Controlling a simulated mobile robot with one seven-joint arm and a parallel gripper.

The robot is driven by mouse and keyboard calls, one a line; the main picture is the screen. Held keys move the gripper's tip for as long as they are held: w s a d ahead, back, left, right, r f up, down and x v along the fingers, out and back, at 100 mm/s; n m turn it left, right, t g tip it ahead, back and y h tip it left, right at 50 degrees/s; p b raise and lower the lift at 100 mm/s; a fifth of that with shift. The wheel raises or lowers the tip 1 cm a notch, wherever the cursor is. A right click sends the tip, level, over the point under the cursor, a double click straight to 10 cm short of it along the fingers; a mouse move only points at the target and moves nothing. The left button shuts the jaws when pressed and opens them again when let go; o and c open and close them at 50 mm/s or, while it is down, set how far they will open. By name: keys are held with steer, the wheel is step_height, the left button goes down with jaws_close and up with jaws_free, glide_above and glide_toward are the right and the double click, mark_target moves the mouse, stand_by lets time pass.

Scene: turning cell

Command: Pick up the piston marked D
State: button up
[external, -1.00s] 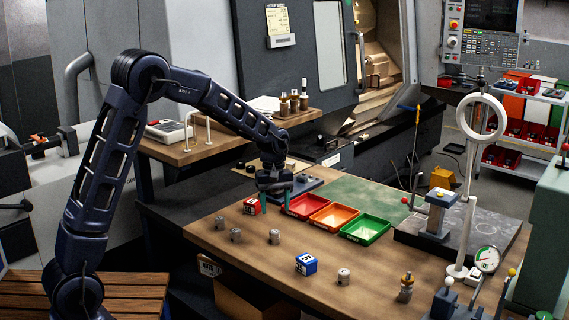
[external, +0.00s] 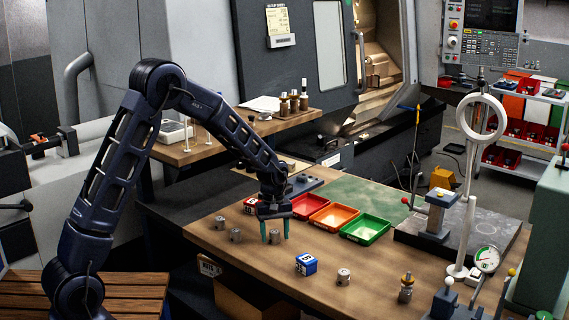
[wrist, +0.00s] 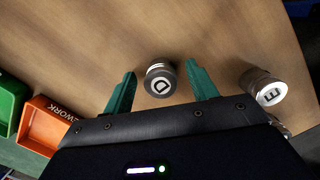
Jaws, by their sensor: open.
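The piston marked D (wrist: 160,82) is a short grey metal cylinder with a white letter on its top. In the wrist view it lies between the two green fingers of my gripper (wrist: 160,72), with a gap on each side. In the external view the same piston (external: 274,238) stands on the table between the fingertips of my gripper (external: 275,234). My gripper is open and points down over it. A piston marked E (wrist: 267,89) is just right of the right finger in the wrist view.
Two pistons (external: 235,236) (external: 220,222) stand left of my gripper. A blue cube (external: 306,265) and another piston (external: 343,277) stand to the right. A red cube (external: 250,207), red tray (external: 306,207), orange tray (external: 334,217) and green tray (external: 365,229) lie behind.

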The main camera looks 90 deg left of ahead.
steer(key=shift+f, duration=0.1)
steer(key=shift+c, duration=0.5)
steer(key=c, duration=1)
